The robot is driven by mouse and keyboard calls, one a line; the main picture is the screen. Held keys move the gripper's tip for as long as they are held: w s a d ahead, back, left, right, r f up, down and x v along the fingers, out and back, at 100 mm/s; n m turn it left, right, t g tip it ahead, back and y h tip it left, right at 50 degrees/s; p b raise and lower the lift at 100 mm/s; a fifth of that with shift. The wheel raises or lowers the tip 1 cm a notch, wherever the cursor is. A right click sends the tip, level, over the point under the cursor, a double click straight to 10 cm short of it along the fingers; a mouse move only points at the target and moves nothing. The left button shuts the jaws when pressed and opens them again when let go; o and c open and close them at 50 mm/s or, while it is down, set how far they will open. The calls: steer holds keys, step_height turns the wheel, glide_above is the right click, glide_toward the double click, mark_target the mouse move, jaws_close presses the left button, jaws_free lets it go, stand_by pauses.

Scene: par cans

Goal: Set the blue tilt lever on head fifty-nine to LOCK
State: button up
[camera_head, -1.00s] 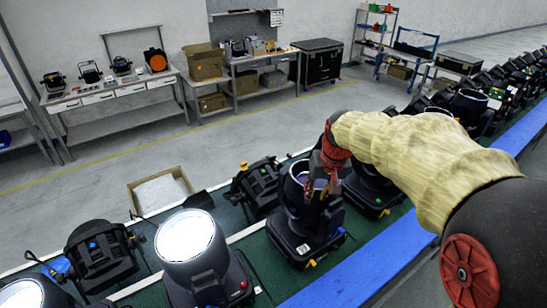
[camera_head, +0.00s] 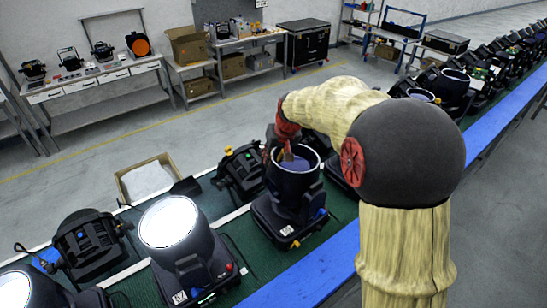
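A black moving head (camera_head: 292,205) with an open round can on top stands on the green belt, in front of my gripper. A small blue part (camera_head: 321,212) shows low on its right side; I cannot tell whether it is the tilt lever or how it is set. The number on its label is too small to read, so I cannot confirm head fifty-nine. My gripper (camera_head: 290,157) is at the far left rim of the can. It is small and partly covered by its red wrist, so its fingers and any contact are unclear.
A lit head (camera_head: 170,222) stands to the left, and a black head (camera_head: 240,172) stands just behind. More heads line the belt to the right. A blue rail (camera_head: 310,270) runs along the near edge. An open carton (camera_head: 146,180) sits behind the belt.

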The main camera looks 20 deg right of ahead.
steer(key=shift+f, duration=0.1)
steer(key=shift+c, duration=1.1)
steer(key=c, duration=0.4)
jaws_close()
